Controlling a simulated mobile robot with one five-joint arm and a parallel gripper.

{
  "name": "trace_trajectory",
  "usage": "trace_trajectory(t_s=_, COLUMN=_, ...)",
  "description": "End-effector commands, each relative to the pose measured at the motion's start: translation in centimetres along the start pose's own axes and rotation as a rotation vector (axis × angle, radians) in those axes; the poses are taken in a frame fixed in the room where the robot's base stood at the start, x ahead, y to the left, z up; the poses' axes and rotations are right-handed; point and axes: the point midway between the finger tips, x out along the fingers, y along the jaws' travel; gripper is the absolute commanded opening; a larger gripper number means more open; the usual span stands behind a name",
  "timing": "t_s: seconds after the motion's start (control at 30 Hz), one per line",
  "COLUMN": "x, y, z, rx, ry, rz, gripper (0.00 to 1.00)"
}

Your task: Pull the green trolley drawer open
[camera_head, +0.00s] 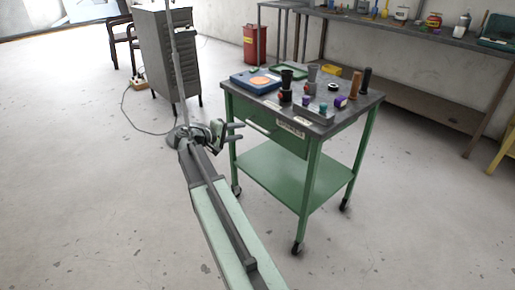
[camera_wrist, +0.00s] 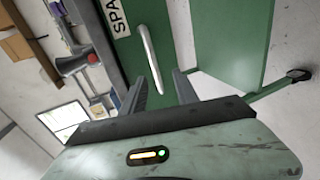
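The green trolley (camera_head: 283,185) stands on casters with its drawer front (camera_head: 286,143) looking flush with the frame. A pale bar handle (camera_head: 259,127) runs along the drawer front, left of a white label (camera_head: 291,130). My gripper (camera_head: 242,131) is at the trolley's left side, level with the handle and a little in front of it. In the wrist view my gripper (camera_wrist: 159,76) is open. The handle (camera_wrist: 150,52) lies ahead, its near end between the two fingers, and nothing is gripped. Contact with the handle cannot be told.
The trolley top (camera_head: 345,108) carries a blue tray (camera_head: 254,82), tool holders and several small items. A grey cabinet (camera_head: 168,60) stands behind at the left, a workbench (camera_head: 420,38) along the back wall. A cable lies on the floor. The front floor is clear.

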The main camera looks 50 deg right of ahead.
Motion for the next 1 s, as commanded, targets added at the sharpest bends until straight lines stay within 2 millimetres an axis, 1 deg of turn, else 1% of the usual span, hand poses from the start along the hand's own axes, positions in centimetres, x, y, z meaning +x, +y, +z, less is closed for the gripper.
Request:
trace_trajectory(t_s=0.03, x=1.2, y=-0.7, z=-0.2, rx=-0.008, ry=-0.004, rz=0.032, gripper=0.36)
trace_trajectory(t_s=0.1, x=1.9, y=-0.1, z=-0.2, rx=-0.017, ry=-0.007, rz=0.064, gripper=0.36)
trace_trajectory(t_s=0.27, x=2.1, y=0.7, z=-0.2, rx=-0.022, ry=-0.009, rz=0.08, gripper=0.36)
trace_trajectory(t_s=0.37, x=3.0, y=0.7, z=-0.2, rx=-0.021, ry=-0.01, rz=0.079, gripper=0.36)
trace_trajectory(t_s=0.6, x=7.5, y=0.9, z=-0.2, rx=-0.021, ry=-0.011, rz=0.078, gripper=0.36)
trace_trajectory(t_s=0.7, x=8.8, y=1.0, z=-0.2, rx=-0.021, ry=-0.009, rz=0.078, gripper=0.36)
trace_trajectory(t_s=0.8, x=9.5, y=1.1, z=-0.1, rx=-0.021, ry=-0.009, rz=0.078, gripper=0.36)
trace_trajectory(t_s=1.0, x=9.7, y=1.2, z=-0.1, rx=-0.021, ry=-0.008, rz=0.077, gripper=0.36)
